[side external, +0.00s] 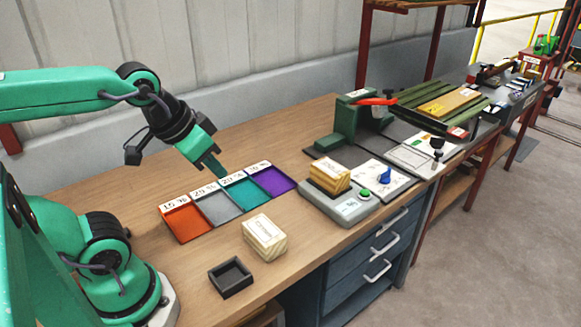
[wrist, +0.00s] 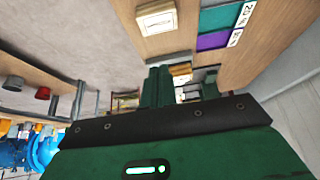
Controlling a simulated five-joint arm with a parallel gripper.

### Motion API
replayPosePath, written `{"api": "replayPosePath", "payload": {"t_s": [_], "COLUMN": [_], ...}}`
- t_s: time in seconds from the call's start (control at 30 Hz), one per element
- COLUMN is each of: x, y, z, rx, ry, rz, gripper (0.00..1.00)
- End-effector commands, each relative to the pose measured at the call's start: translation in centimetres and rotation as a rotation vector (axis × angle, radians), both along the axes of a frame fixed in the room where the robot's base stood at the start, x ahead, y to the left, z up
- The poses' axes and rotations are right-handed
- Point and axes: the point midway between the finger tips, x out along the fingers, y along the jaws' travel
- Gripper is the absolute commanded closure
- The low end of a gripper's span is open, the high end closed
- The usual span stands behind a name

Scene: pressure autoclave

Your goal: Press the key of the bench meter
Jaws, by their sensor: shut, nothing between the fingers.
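The bench meter (side external: 350,212) is a low grey box on the right part of the bench in the side external view. Its key looks like the round green button (side external: 364,192) on its right side. A wooden block (side external: 330,178) sits on the meter's left side. My gripper (side external: 217,168) is shut and empty, above the coloured trays and well to the left of the meter. In the wrist view my gripper's fingers (wrist: 158,84) point toward the far part of the bench and hide part of it. The key cannot be made out there.
Orange (side external: 185,221), grey (side external: 216,206), teal (side external: 244,191) and purple (side external: 270,181) trays lie beneath my gripper. A labelled wooden block (side external: 264,238) and a black open box (side external: 230,277) stand in front.

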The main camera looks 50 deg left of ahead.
Motion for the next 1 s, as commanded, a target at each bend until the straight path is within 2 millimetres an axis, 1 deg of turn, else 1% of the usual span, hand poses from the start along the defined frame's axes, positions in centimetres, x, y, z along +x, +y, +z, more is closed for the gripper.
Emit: {"api": "replayPosePath", "payload": {"t_s": [0.17, 0.37, 0.57, 0.8, 1.0], "x": [0.4, 1.8, 4.4, 8.2, 11.6], "y": [0.0, -0.1, -0.4, -0.8, -1.2], "z": [0.3, 1.0, 2.2, 3.3, 3.8], "rx": [-0.001, -0.003, -0.006, -0.01, -0.013], "ry": [0.002, 0.014, 0.03, 0.053, 0.072], "rz": [0.0, -0.001, -0.002, -0.004, -0.006], "gripper": [1.0, 1.0, 1.0, 1.0, 1.0]}}
